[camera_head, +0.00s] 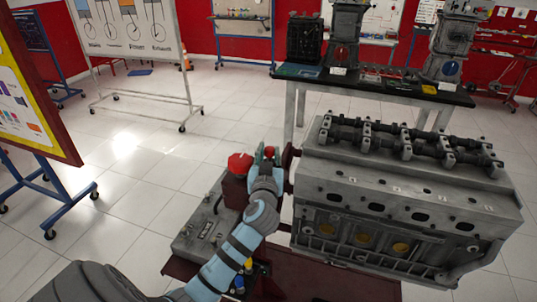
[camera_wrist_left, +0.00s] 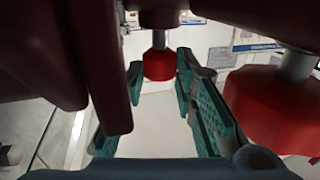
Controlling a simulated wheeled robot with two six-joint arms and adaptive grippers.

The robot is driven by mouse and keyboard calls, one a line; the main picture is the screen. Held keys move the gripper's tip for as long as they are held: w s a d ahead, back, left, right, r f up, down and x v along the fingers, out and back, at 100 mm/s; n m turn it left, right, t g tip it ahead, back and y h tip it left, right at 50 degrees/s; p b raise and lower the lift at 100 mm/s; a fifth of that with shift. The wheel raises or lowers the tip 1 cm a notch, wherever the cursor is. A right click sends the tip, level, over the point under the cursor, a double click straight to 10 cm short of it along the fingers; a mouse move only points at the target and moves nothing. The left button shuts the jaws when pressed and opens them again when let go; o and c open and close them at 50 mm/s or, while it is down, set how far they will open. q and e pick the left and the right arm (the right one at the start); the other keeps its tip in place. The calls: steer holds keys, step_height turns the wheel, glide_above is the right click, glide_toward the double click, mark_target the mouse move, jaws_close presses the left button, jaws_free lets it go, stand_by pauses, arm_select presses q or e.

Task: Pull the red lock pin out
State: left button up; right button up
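The red lock pin is a small red knob on a short grey shaft; in the left wrist view its knob (camera_wrist_left: 158,66) shows near the upper middle. In the head view a small red piece, likely the same knob (camera_head: 269,150), shows by my left gripper (camera_head: 266,156). The right gripper is out of view.
A larger red knob (camera_wrist_left: 275,100) on a grey shaft stands close beside the right-hand finger; it likely shows in the head view (camera_head: 240,163). A dark red stand lies close around the gripper. The engine block (camera_head: 385,185) is just right of it.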

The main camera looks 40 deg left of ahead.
arm_select(q)
steer(key=shift+r, duration=0.1)
jaws_close()
step_height(320, 180, up, 4)
steer(key=p, duration=0.3)
steer(key=shift+r, duration=0.2)
steer(key=o, duration=0.8)
jaws_free()
